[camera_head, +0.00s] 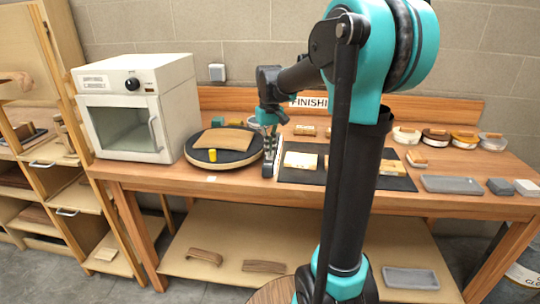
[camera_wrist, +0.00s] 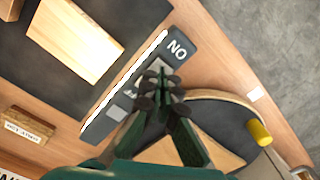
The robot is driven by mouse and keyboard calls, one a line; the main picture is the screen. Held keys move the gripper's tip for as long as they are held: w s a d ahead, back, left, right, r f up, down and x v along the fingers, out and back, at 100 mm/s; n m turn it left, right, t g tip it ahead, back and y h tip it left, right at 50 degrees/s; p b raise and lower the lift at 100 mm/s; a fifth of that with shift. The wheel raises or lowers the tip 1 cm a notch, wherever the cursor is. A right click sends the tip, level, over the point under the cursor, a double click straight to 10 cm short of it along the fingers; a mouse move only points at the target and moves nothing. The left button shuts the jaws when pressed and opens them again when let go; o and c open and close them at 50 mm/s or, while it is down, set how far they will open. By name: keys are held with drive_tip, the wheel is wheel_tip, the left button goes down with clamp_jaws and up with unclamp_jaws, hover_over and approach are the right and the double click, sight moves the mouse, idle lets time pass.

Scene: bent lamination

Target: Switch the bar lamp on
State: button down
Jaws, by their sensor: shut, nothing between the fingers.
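The bar lamp (camera_wrist: 178,45) is a dark bar lying on the bench, with a bright white strip along one long edge that looks lit. An ON label is at one end, and light grey switch parts show along its top, partly hidden by my fingers. In the head view the lamp (camera_head: 267,169) is between the turntable and the dark mat. My gripper (camera_wrist: 160,92) is shut and empty, its fingertips over the lamp's switch area near the ON label; I cannot tell whether they touch. In the head view my gripper (camera_head: 269,132) points down at the lamp.
The round turntable (camera_head: 190,157) holds a wooden piece (camera_head: 224,139) and a yellow cylinder (camera_head: 212,155) close by. The dark mat (camera_head: 300,177) with wooden blocks lies right of the lamp. A white oven (camera_head: 135,105) stands left. A grey tray (camera_head: 450,184) is at right.

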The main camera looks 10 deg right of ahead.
drive_tip(key=shift+r, duration=3.15)
